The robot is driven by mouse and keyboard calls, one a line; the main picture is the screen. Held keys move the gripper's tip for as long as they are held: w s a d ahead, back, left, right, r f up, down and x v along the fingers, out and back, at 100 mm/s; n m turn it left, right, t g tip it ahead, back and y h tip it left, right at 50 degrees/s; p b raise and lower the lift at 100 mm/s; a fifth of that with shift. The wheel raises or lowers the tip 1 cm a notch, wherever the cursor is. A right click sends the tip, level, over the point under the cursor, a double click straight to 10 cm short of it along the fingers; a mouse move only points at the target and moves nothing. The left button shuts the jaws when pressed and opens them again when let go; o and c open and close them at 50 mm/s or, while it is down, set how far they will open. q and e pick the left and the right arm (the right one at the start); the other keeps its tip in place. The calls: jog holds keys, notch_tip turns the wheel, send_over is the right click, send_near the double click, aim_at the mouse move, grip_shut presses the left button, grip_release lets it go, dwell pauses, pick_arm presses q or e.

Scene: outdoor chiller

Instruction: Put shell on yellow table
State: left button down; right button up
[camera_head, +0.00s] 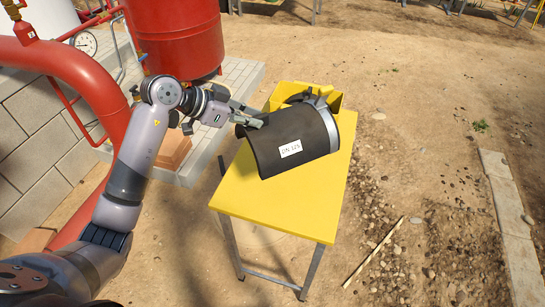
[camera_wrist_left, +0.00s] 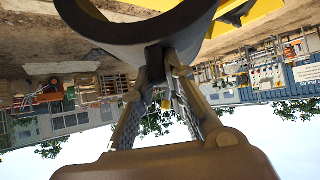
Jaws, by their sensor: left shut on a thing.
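The shell is a dark grey half-pipe (camera_head: 300,133) with a white label reading roughly DN 125. It shows in the head view over the yellow table (camera_head: 285,205), slightly tilted, its left end near the table's left edge. I cannot tell whether it touches the tabletop. My left gripper (camera_head: 252,122) is shut on the shell's left rim. In the left wrist view the two fingers (camera_wrist_left: 163,58) pinch the edge of the curved shell (camera_wrist_left: 125,32). My right gripper is not in view.
A yellow box (camera_head: 334,101) stands at the table's back, with a grey curved part (camera_head: 320,98) beside the shell, partly hidden. The table's front is bare. A red tank (camera_head: 180,38), red pipe (camera_head: 70,65) and block wall (camera_head: 35,145) stand left. Open dirt lies to the right.

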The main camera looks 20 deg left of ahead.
aim_at(245, 133)
pick_arm(q)
notch_tip(245, 133, down, 5)
jog(key=shift+s+r, duration=0.1)
jog(key=shift+s, duration=0.05)
notch_tip(245, 133, down, 13)
jog(key=p, duration=0.1)
jog(key=shift+d+r, duration=0.15)
jog(key=shift+r, duration=0.05)
jog(key=c, duration=1.9)
grip_release()
jog(key=shift+f, duration=0.1)
jog(key=o, duration=0.3)
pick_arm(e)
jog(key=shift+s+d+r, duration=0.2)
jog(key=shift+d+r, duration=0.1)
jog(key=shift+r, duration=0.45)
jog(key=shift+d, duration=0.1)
